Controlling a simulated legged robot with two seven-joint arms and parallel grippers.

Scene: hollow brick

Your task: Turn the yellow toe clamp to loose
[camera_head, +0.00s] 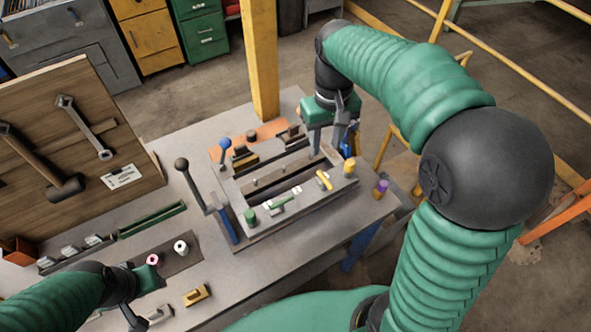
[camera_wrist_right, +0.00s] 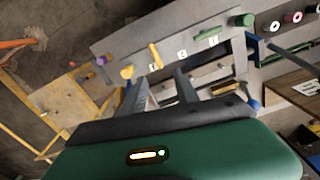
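The yellow toe clamp (camera_head: 324,180) is a small yellow lever on the front rail of the grey fixture (camera_head: 262,228). It also shows in the right wrist view (camera_wrist_right: 156,56), beyond the fingertips and apart from them. My right gripper (camera_head: 346,138) is at the right back end of the fixture, behind the yellow knob. In the right wrist view its two fingers (camera_wrist_right: 160,80) stand apart with nothing between them. My left gripper (camera_head: 138,316) is low at the front left of the table; its fingers are partly hidden, and I cannot tell their opening.
A yellow knob (camera_head: 349,167) stands right of the clamp; a green lever (camera_head: 280,203) and green knob (camera_head: 249,216) are to its left. A black-balled lever (camera_head: 182,165) rises left of the fixture. A purple-topped piece (camera_head: 381,187) stands near the table's right edge.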

